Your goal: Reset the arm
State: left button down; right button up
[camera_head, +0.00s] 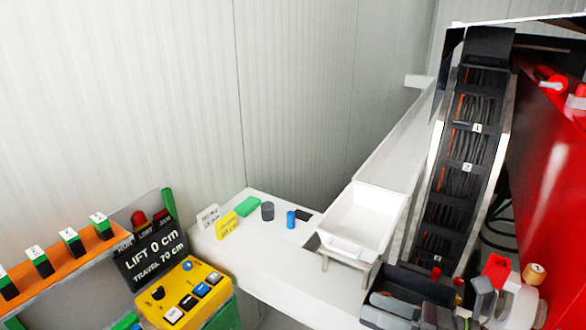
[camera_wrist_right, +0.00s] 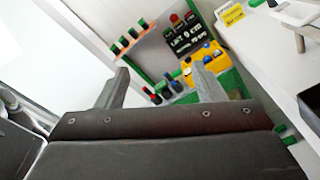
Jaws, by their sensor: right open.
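My right gripper (camera_head: 382,309) is low at the right of the head view, below the white trough, with its grey fingers pointing left. In the right wrist view my right gripper (camera_wrist_right: 164,78) shows its two grey fingers wide apart with nothing between them. The control box with a yellow face (camera_head: 185,296) and a black display reading LIFT 0 cm, TRAVEL 70 cm (camera_head: 152,252) are at lower left. They also show beyond the fingers in the wrist view, well away from them. My left gripper is not in view.
A white bench (camera_head: 270,262) holds a green block (camera_head: 247,206), a dark cylinder (camera_head: 267,211), a blue cylinder (camera_head: 291,220) and small signs. A white trough (camera_head: 362,213) stands beside a tall black rack (camera_head: 465,150). A red machine (camera_head: 560,180) is at right. An orange shelf (camera_head: 62,258) is at left.

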jog(key=w+d+r+m+t+h, duration=0.1)
jog(key=d+r+m+t+h, duration=0.2)
jog(key=d+m+t+h, duration=0.65)
jog(key=d+r+m+t+h, duration=0.25)
jog(key=m+t, duration=0.25)
jog(key=m, duration=0.9)
jog(key=s+d+f+m+g+h, duration=0.4)
jog(key=d+f+m+g+h, duration=0.55)
jog(key=f+m, duration=0.5)
jog(key=s+a+f+m+g+y, duration=0.25)
jog(key=s+f+g, duration=0.25)
jog(key=s+f, duration=0.3)
jog(key=s+a+f+m+g+y, duration=0.1)
jog(key=s+a+f+g+y, duration=0.15)
jog(key=s+f+g, duration=0.4)
notch_tip(320, 180, down, 33)
jog(key=s+d+b, duration=0.1)
jog(key=s+b, duration=0.1)
jog(key=b, duration=0.6)
jog(key=s+f+b, duration=0.3)
jog(key=s+f, duration=0.4)
jog(key=f, duration=0.4)
jog(key=s+a+f+g+b, duration=0.1)
jog(key=s+f+b, duration=0.2)
jog(key=s+f, duration=0.4)
notch_tip(320, 180, down, 4)
jog(key=shift+a+r, duration=0.15)
jog(key=shift+s, duration=0.1)
